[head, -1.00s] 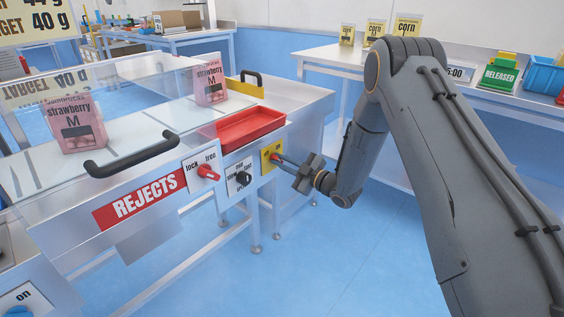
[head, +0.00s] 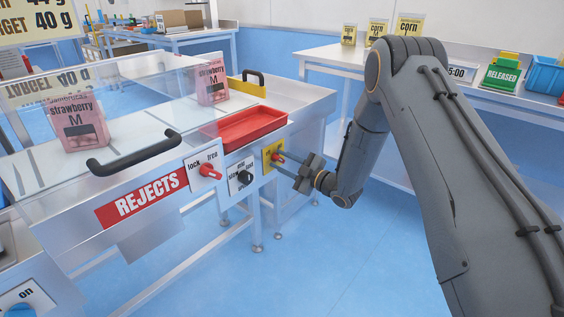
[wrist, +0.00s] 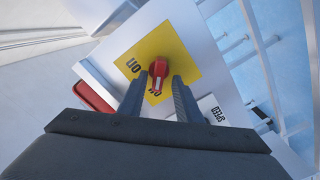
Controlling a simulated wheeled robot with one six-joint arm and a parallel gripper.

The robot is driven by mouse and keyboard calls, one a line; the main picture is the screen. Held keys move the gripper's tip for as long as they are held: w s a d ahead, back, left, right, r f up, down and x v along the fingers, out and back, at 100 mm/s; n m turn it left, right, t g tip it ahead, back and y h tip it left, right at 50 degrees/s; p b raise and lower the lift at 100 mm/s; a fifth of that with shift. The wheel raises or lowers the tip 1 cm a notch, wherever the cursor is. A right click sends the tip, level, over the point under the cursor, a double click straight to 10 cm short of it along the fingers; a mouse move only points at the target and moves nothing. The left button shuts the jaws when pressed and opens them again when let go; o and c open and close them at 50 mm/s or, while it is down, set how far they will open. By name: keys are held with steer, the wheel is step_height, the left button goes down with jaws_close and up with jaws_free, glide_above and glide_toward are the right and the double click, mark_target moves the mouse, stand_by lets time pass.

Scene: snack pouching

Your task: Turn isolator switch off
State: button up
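The isolator switch is a red knob (wrist: 159,67) on a yellow plate (wrist: 184,48), seen close up in the wrist view. A white mark on the knob points down the picture, towards a label partly hidden between my fingers; the "on" label is to its left. In the head view the red knob (head: 278,157) and yellow plate (head: 267,160) are at the machine's right end. My gripper (wrist: 158,79) is open, its two fingers either side of and just short of the knob. In the head view my gripper (head: 281,164) points at the plate from the right.
Left of the plate are a black speed knob (head: 244,178) and a red lock/free knob (head: 209,171). A red tray (head: 252,127) sits above. Pink strawberry pouches (head: 79,130) stand on the machine. Floor to the right is clear.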

steer(key=shift+d, duration=0.2)
steer(key=shift+s+d, duration=0.1)
steer(key=shift+d, duration=0.15)
steer(key=v, duration=0.7)
steer(key=shift+s, duration=0.2)
